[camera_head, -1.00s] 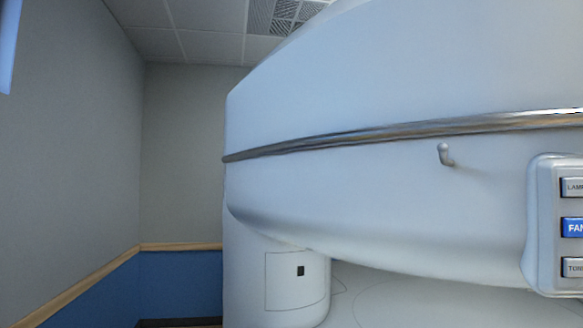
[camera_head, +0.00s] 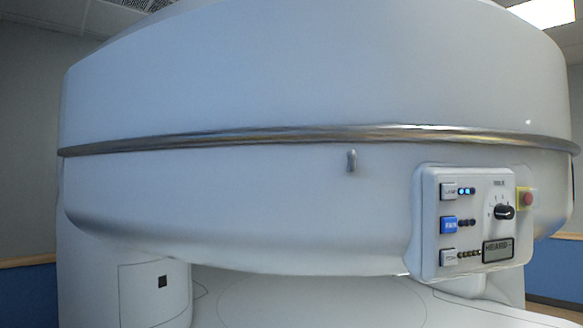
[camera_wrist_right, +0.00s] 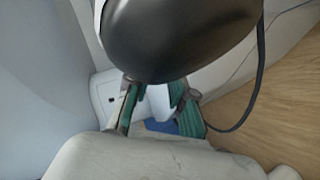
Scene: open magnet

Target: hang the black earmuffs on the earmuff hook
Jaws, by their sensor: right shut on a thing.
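The earmuff hook (camera_head: 351,161) is a small pale peg on the white curved face of the magnet, just below the metal band and left of the control panel. In the right wrist view the black earmuffs (camera_wrist_right: 180,35) show as a large dark rounded cup with a thin dark band or cord at its right. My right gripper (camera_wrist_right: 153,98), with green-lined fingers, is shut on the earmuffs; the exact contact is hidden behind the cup. Neither gripper nor the earmuffs show in the head view, so their distance from the hook cannot be told. My left gripper is out of view.
The magnet's upper body (camera_head: 250,90) fills most of the head view, with a metal band (camera_head: 290,137) around it. A control panel (camera_head: 467,222) with buttons, a knob and a red button juts out right of the hook. Wooden floor (camera_wrist_right: 280,115) shows in the right wrist view.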

